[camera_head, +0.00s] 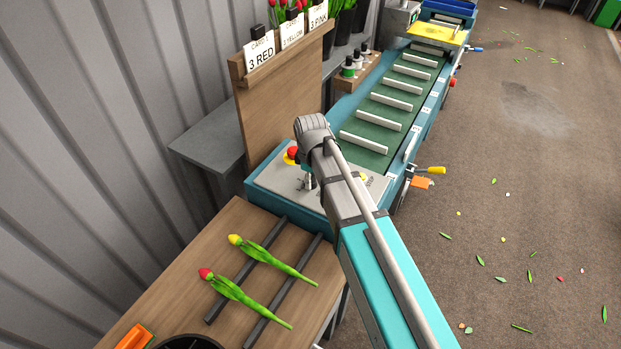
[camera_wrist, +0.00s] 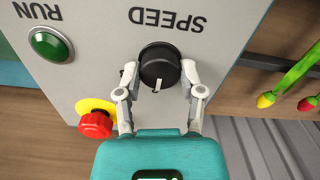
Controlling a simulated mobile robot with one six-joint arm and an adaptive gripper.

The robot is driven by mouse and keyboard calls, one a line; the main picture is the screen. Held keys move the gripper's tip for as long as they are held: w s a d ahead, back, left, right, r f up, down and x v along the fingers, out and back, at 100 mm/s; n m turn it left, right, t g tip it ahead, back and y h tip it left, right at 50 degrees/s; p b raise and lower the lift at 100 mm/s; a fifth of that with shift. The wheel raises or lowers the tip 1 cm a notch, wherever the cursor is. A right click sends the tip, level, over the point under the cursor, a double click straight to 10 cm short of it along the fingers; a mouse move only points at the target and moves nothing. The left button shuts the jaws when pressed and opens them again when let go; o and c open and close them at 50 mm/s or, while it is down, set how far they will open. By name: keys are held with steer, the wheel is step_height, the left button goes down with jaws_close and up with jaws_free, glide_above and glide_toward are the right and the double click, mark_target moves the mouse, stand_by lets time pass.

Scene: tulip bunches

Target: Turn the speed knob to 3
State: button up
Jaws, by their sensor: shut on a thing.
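The speed knob (camera_wrist: 160,62) is a round black dial on a grey control panel (camera_wrist: 100,20), seen in the wrist view. The word SPEED is printed beside it and appears upside down. A white pointer mark shows on the knob's side nearest my gripper. My gripper (camera_wrist: 159,78) is shut on the knob, with one finger on each side of it. No number scale is readable around the knob. In the head view the panel (camera_head: 272,190) lies at the near end of the conveyor, and my arm hides the knob.
A green RUN button (camera_wrist: 51,44) and a red emergency stop (camera_wrist: 96,124) on a yellow base sit near the knob. A red tulip (camera_head: 228,287) and a yellow tulip (camera_head: 262,251) lie on rails on the wooden table (camera_head: 160,290). The conveyor belt (camera_head: 385,115) carries no flowers.

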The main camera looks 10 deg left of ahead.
steer(key=shift+m, duration=0.3)
steer(key=m, duration=1.1)
stand_by(0.4)
steer(key=shift+m, duration=0.3)
steer(key=o, duration=1.2)
steer(key=shift+c, duration=0.2)
steer(key=shift+n, duration=0.5)
